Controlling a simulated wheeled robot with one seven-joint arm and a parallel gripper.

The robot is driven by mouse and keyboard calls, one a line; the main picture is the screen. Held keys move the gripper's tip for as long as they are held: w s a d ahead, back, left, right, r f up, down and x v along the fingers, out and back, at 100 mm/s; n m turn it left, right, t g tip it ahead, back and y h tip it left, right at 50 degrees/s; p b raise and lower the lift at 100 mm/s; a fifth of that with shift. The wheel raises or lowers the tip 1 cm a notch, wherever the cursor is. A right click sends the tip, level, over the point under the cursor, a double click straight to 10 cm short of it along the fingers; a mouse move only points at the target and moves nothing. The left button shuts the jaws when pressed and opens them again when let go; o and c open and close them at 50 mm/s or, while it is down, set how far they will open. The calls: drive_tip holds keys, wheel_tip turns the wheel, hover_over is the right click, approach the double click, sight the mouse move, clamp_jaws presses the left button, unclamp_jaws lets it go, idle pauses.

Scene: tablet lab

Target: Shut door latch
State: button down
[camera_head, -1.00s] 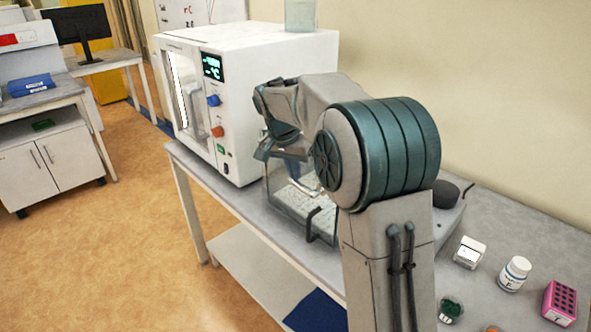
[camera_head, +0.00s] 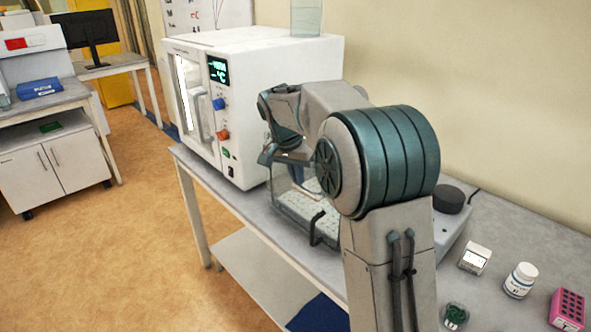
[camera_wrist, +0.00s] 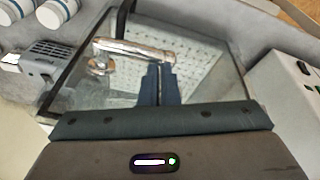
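A clear-walled box (camera_head: 294,206) with a pale perforated tray inside stands on the bench beyond my arm. In the wrist view, the metal latch handle (camera_wrist: 130,47) lies across its clear panel (camera_wrist: 205,32), with its round pivot at the left and its free end at the right. My gripper (camera_wrist: 160,68) has its two dark blue fingers close together, with only a thin line between them. The fingertips are right at the handle's free end; I cannot tell whether they touch it. In the head view my arm hides most of the latch, and my gripper (camera_head: 290,170) is partly hidden.
A black bar handle (camera_head: 317,230) sticks out at the box's front. A vial box (camera_head: 474,259), a white bottle (camera_head: 520,280) and a pink rack (camera_head: 567,309) stand at the right.

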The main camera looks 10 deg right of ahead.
drive_tip(key=r+p, duration=0.2)
drive_tip(key=r, duration=0.1)
drive_tip(key=r+p, duration=0.1)
drive_tip(key=shift+w+d+r, duration=0.15)
drive_tip(key=shift+w, duration=0.2)
drive_tip(key=w+a+r, duration=0.4)
drive_tip(key=a+r, duration=0.1)
drive_tip(key=a, duration=0.1)
drive_tip(key=shift+w+a+r, duration=0.15)
drive_tip(key=shift+w+r, duration=0.05)
drive_tip(key=shift+w, duration=0.2)
drive_tip(key=s+d+r+n+t+y, duration=0.1)
drive_tip(key=s+d+n, duration=0.15)
drive_tip(key=s, duration=0.65)
drive_tip(key=s+d+n+y, duration=0.15)
drive_tip(key=s+d, duration=0.25)
drive_tip(key=s, duration=0.5)
drive_tip(key=s+d+f+n, duration=0.1)
drive_tip(key=s+f, duration=0.2)
drive_tip(key=s, duration=0.3)
drive_tip(key=s+f+n, duration=0.1)
drive_tip(key=s+f, duration=0.2)
drive_tip(key=s, duration=0.3)
drive_tip(key=s+d+f+n+t, duration=0.1)
drive_tip(key=s+f, duration=0.2)
drive_tip(key=s, duration=0.3)
drive_tip(key=shift+s+d+f, duration=0.3)
drive_tip(key=shift+s+f, duration=0.1)
